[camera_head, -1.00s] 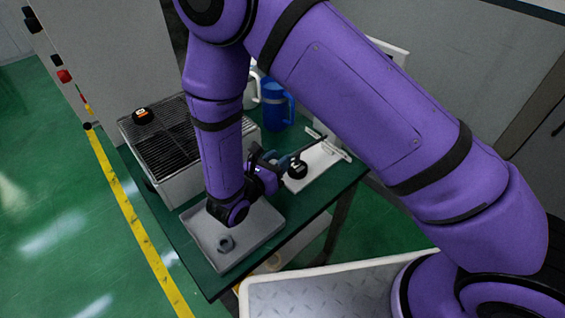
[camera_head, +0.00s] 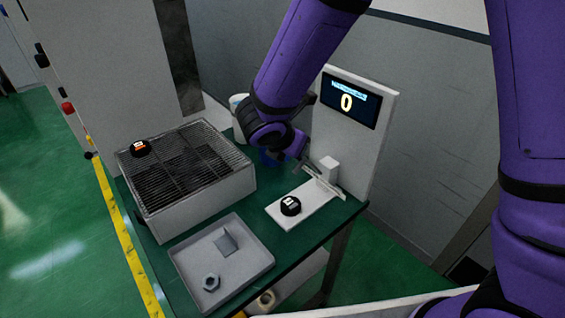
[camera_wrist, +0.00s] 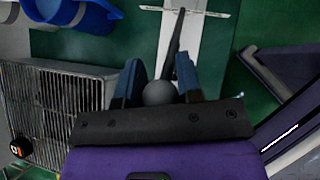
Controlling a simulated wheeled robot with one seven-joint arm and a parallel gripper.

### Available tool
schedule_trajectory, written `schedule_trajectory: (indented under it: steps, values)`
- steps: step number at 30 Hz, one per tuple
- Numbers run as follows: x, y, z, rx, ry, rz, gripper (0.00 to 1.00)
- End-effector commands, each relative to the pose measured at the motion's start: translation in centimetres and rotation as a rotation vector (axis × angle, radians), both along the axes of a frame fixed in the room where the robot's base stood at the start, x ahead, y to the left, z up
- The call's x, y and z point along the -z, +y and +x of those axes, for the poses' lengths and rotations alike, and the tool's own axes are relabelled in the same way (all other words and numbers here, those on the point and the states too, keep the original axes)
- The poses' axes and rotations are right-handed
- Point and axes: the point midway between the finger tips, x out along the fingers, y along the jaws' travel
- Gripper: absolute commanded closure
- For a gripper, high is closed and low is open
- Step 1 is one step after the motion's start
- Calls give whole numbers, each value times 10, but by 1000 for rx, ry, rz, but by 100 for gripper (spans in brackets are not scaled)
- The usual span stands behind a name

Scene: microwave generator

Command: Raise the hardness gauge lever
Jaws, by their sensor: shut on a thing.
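The hardness gauge (camera_head: 385,112) is a white upright panel with a dark screen reading 0, above a white base plate (camera_head: 318,205). A black puck (camera_head: 290,206) with a pale label sits on the plate. The gauge's thin dark lever (camera_wrist: 174,45) runs from the white part at the top of the wrist view down between my blue fingers, ending in a round grey knob (camera_wrist: 160,93). My gripper (camera_wrist: 160,70) is shut on the lever near that knob. In the head view my gripper (camera_head: 304,157) is beside the gauge's post, left of it, and the lever is largely hidden.
A grille-topped box (camera_head: 190,180) with an orange-labelled black puck (camera_head: 140,148) stands left. A grey tray (camera_head: 262,262) holding a nut (camera_head: 211,282) and bent metal plate (camera_head: 226,243) lies in front. A blue container (camera_wrist: 80,14) is behind my gripper, close to the box.

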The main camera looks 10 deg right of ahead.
Motion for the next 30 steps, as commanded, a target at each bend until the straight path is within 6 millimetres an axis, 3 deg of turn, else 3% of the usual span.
schedule_trajectory:
  steps: [6, 15, 30]
  values:
    - [-18, -24, 16, 5, 87, 139, 100]
    - [-28, -47, 32, 3, 85, 127, 100]
    - [-30, -60, 40, 4, 87, 123, 100]
